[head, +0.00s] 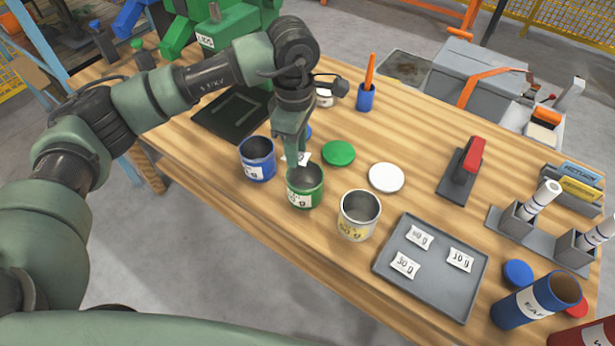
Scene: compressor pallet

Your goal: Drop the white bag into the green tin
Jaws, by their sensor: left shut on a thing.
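The green tin (304,187) stands open on the wooden table, between a blue tin (257,159) and a white tin with a yellow label (358,216). My left gripper (294,155) points down just above the back rim of the green tin. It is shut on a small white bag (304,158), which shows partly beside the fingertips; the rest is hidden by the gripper. I cannot tell whether the bag is over the opening or just behind it. My right gripper is not in view.
A grey tray (432,308) with several white labelled bags lies right of the tins. A green lid (338,153) and a white lid (386,177) lie behind them. A red-handled tool (464,170) stands farther right. The table between lids and tool is clear.

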